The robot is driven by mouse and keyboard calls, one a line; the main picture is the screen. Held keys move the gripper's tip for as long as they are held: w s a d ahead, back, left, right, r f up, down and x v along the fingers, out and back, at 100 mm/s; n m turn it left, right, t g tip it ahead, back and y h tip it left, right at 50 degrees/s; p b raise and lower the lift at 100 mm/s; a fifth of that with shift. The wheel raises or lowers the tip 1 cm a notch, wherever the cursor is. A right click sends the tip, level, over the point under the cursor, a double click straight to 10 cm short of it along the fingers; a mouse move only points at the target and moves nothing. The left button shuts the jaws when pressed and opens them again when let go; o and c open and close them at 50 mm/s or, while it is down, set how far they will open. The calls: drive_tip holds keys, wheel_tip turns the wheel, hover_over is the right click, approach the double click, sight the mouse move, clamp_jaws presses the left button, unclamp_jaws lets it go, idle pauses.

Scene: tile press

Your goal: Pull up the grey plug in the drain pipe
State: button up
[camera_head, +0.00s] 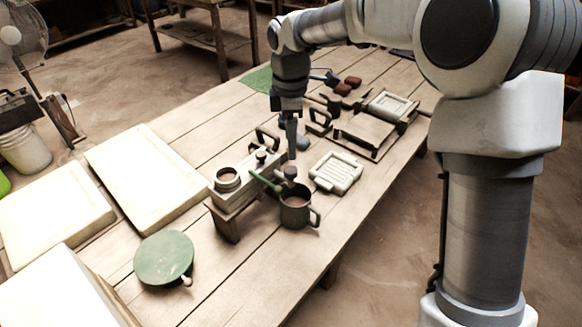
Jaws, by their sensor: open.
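My gripper (292,150) points straight down over the middle of the wooden table (215,262). It is open, with its tips just above and behind a grey mug (296,212). A pale block (243,173) on a small wooden stand is just left of it. The block carries a round ring-shaped opening (227,180) at its near end and a small dark grey knob (261,154) further back. The knob may be the plug, but at this size I cannot tell it or the drain pipe for certain. The gripper appears apart from the knob, to its right.
A green-handled tool (264,181) leans at the mug. A pale ribbed tile mould (336,172) lies to the right, with a low wooden stand (364,132) behind. A green disc (163,257) and pale slabs (146,176) are at left.

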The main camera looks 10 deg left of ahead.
sight(291, 170)
wheel_tip(291, 170, down, 8)
drive_tip(key=shift+f+b, duration=0.2)
drive_tip(key=shift+b, duration=0.45)
clamp_jaws()
idle(1.1)
